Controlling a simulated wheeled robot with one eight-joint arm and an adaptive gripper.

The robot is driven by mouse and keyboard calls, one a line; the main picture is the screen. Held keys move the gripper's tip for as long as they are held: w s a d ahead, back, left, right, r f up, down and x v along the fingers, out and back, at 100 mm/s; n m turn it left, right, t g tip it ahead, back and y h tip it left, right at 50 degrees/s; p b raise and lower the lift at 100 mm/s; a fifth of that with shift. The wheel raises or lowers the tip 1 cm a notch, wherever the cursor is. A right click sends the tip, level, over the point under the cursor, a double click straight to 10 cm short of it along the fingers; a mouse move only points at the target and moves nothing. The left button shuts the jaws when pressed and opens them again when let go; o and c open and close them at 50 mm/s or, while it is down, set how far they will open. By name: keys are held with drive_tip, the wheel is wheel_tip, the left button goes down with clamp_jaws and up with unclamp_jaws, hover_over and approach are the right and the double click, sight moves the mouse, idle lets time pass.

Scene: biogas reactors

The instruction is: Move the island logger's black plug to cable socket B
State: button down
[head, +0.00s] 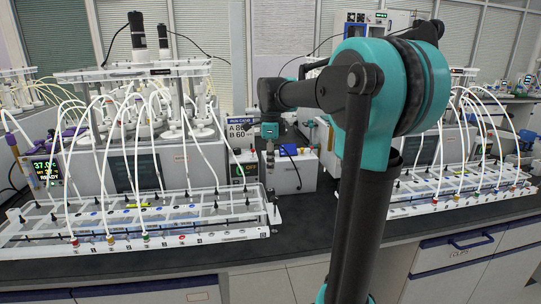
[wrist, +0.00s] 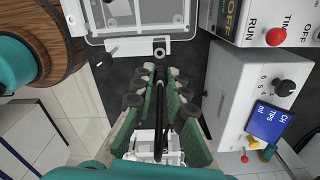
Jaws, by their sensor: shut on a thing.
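My gripper (wrist: 160,78) points down and is shut on a slim black piece, seemingly the black plug (wrist: 160,92), between its green fingers. In the head view my gripper (head: 270,160) hangs over the bench, just right of a small unit that appears to be the logger. Its white display (head: 240,129) reads "A 86" and "B 60". A dark panel (head: 238,171) sits below the display. Socket labels are too small to read, and I cannot tell which is socket B. The plug's tip is not clear in either view.
A clear tray rack (head: 150,215) with white tubes fills the bench's left side. In the wrist view, a grey ring bracket (wrist: 160,50) on a clear-lidded box lies just beyond my fingertips. A white pump box (wrist: 262,95) with a black knob stands right.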

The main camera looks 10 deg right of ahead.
drive_tip(key=shift+a+f, duration=0.2)
drive_tip(key=shift+f, duration=0.3)
hover_over(270, 193)
drive_tip(key=w, duration=0.1)
drive_tip(key=shift+w+d+f, duration=0.1)
drive_tip(key=shift+f, duration=1.95)
drive_tip(key=shift+f, duration=0.95)
idle(0.5)
idle(0.3)
drive_tip(key=c, duration=1.5)
unclamp_jaws()
drive_tip(key=shift+o, duration=0.2)
wheel_tip(270, 193, up, 12)
